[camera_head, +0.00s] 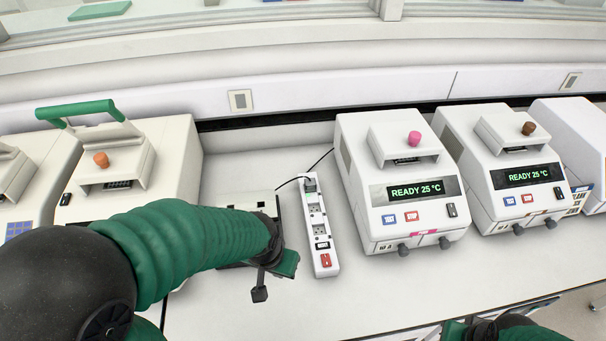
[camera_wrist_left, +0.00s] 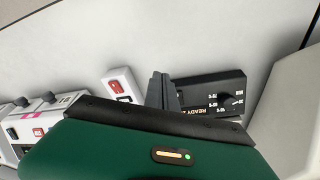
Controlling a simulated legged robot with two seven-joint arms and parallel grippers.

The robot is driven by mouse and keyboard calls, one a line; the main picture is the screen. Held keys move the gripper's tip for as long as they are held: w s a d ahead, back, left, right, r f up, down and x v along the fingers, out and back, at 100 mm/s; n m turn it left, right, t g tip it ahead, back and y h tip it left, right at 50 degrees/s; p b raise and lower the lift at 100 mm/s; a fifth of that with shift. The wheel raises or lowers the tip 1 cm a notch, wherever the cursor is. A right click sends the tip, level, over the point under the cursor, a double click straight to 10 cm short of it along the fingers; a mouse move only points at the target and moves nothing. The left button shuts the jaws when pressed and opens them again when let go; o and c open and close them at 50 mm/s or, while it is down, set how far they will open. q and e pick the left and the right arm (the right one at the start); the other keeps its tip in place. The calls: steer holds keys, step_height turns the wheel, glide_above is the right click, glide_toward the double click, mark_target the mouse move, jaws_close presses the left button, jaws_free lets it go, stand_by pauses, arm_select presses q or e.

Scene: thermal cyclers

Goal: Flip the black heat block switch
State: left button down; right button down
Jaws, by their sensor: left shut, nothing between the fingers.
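The heat block (camera_head: 262,200) is a grey box with dark openings on top, mostly hidden behind my left arm in the head view. Its black front panel (camera_wrist_left: 225,90) shows in the left wrist view, with upside-down READY and temperature labels and a dark knob. I cannot clearly pick out the switch on it. My left gripper (camera_head: 259,293) is shut and empty in front of the heat block. In the wrist view its fingers (camera_wrist_left: 163,92) overlap the panel's left end; contact cannot be told. My right gripper's green and black body (camera_head: 480,331) shows at the bottom edge, its fingertips hidden.
A white power strip (camera_head: 318,225) with a red switch lies right of the heat block. Two thermal cyclers (camera_head: 400,205) (camera_head: 515,190) reading READY 25 °C stand further right. Another cycler with a green handle (camera_head: 165,160) stands left. The bench front (camera_head: 370,295) is clear.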

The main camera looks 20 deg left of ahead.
arm_select(q)
steer(key=w+a+r+n+y+p, duration=0.1)
steer(key=w+a+r+n, duration=0.3)
steer(key=r, duration=0.4)
steer(key=shift+w+a+n+g+p, duration=0.3)
steer(key=shift+w+n+p, duration=0.1)
steer(key=shift+w+n, duration=0.25)
steer(key=shift+f, duration=0.1)
steer(key=f, duration=0.4)
steer(key=w+a+f, duration=0.1)
steer(key=f, duration=0.4)
steer(key=w+f, duration=0.1)
steer(key=f, duration=0.3)
steer(key=shift+w+a+f+b, duration=0.15)
steer(key=shift+a+f+b, duration=0.15)
steer(key=shift+b, duration=0.05)
